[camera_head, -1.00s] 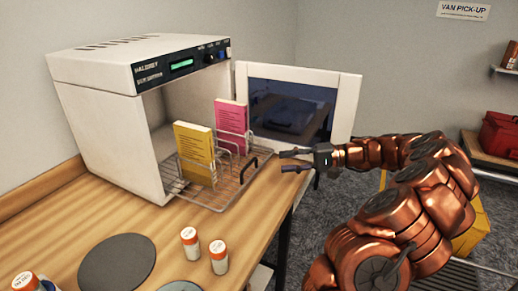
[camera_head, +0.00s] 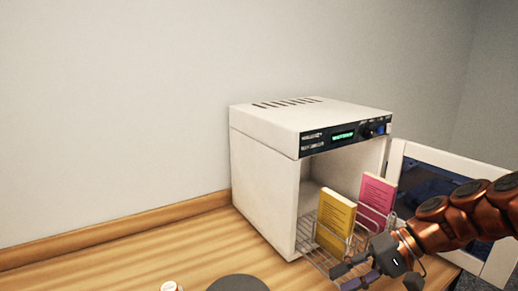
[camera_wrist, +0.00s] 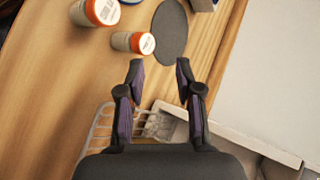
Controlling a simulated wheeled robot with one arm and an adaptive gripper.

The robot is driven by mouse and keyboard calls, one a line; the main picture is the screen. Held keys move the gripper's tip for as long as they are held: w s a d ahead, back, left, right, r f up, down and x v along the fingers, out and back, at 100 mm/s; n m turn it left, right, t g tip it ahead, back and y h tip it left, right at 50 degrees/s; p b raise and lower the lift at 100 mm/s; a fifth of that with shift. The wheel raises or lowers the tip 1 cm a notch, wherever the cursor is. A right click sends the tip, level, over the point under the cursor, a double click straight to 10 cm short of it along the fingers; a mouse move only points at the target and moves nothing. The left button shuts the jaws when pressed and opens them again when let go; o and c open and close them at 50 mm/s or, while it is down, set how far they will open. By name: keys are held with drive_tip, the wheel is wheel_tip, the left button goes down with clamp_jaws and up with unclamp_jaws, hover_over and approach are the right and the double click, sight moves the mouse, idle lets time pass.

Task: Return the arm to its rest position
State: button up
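My gripper (camera_head: 339,278) shows at the bottom of the head view, in front of the wire rack, with my copper arm reaching in from the right. In the wrist view its two fingers (camera_wrist: 159,66) stand apart with nothing between them, over the wooden counter. A yellow box (camera_head: 335,222) and a pink box (camera_head: 375,200) stand upright in the wire rack (camera_head: 312,255), which sticks out of the open white cabinet (camera_head: 265,185). The rack shows partly below the fingers in the wrist view. The gripper partly hides the rack's front in the head view.
The cabinet's open door (camera_head: 440,170) stands at the right, behind my arm. The counter's left part (camera_head: 120,265) is clear.

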drive_tip(key=s+a, duration=0.1)
drive_tip(key=s+a+g+h, duration=0.1)
drive_tip(key=s, duration=0.1)
drive_tip(key=s+a+n+h+p, duration=0.1)
drive_tip(key=shift+s+a+r, duration=0.1)
drive_tip(key=shift+s+a, duration=0.2)
drive_tip(key=shift+s, duration=0.1)
drive_tip(key=s+d+f+h+p, duration=0.1)
drive_tip(key=s+h, duration=0.3)
drive_tip(key=s, duration=0.4)
drive_tip(key=s+d+f+n+g+h+p, duration=0.1)
drive_tip(key=s+d+h+p, duration=0.2)
drive_tip(key=s, duration=0.6)
drive_tip(key=shift+f+h, duration=0.2)
drive_tip(key=shift+h, duration=0.5)
